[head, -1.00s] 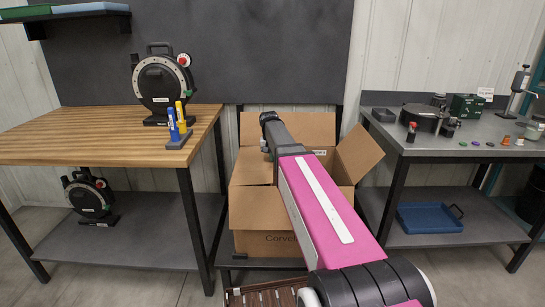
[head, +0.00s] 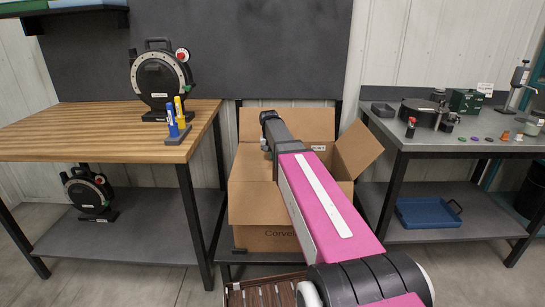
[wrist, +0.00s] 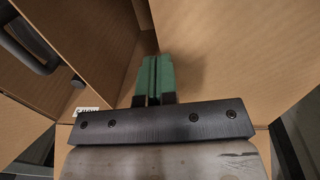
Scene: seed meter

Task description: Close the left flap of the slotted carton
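The slotted carton (head: 268,240) stands open-topped on a low stand between two benches. Its back flap stands up, its right flap (head: 358,150) leans outward, and its front flap (head: 256,204) hangs outward. The left flap (head: 251,163) looks folded inward, nearly level over the left of the opening. My arm crosses in front of the carton and hides part of it; my gripper is hidden in the head view. In the wrist view my gripper's green fingers (wrist: 155,78) are together, with nothing seen between them, close to cardboard panels (wrist: 230,60). Contact cannot be told.
A black object (wrist: 30,45) with a handle shows inside the carton in the wrist view. The wooden bench (head: 95,140) is close on the left, with a reel-like device (head: 160,85) and markers. The grey bench (head: 470,135) on the right holds small parts.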

